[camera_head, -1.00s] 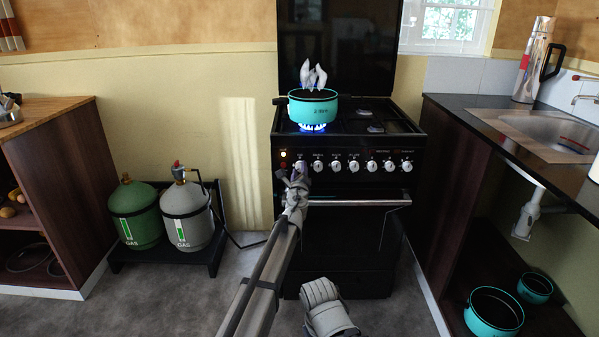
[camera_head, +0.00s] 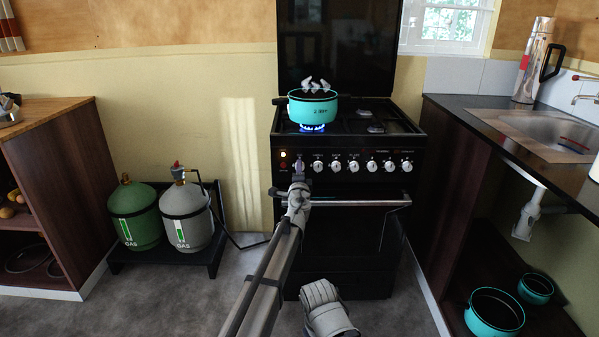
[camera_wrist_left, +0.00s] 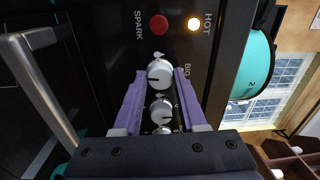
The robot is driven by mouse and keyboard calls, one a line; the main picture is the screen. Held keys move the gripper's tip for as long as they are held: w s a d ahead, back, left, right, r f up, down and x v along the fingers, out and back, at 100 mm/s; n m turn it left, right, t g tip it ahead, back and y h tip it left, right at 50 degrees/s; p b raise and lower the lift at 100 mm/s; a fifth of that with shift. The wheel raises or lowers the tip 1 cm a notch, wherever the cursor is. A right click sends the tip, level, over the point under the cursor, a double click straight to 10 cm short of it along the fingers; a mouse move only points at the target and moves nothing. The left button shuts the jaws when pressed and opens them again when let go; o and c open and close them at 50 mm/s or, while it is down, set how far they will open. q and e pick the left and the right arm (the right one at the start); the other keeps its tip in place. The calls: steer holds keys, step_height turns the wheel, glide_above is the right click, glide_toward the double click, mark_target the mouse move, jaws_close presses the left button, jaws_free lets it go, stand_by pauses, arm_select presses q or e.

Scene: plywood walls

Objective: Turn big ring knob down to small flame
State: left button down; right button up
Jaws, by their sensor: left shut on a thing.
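The big ring knob (camera_wrist_left: 159,74) is a silver dial with a dark pointer line, beside a "BIG" label in the left wrist view. My left gripper (camera_wrist_left: 159,82) has its purple fingers on both sides of this knob and is shut on it. In the head view the left gripper (camera_head: 298,168) reaches the left end of the knob row and mostly hides the knob. A blue flame (camera_head: 312,127) burns under a turquoise pot (camera_head: 313,109) on the front left of the black stove (camera_head: 345,265).
More knobs (camera_head: 371,167) run to the right, and an oven handle (camera_head: 360,202) lies below them. A red spark button (camera_wrist_left: 159,25) and a lit hot lamp (camera_wrist_left: 194,24) are close by. Gas bottles (camera_head: 185,215) stand left of the stove. Floor in front is partly clear.

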arm_select(q)
steer(key=shift+n, duration=1)
steer(key=shift+c, duration=2.3)
jaws_free()
steer(key=s, duration=0.7)
steer(key=shift+s+f, duration=0.2)
steer(key=shift+s, duration=0.2)
steer(key=shift+a, duration=0.1)
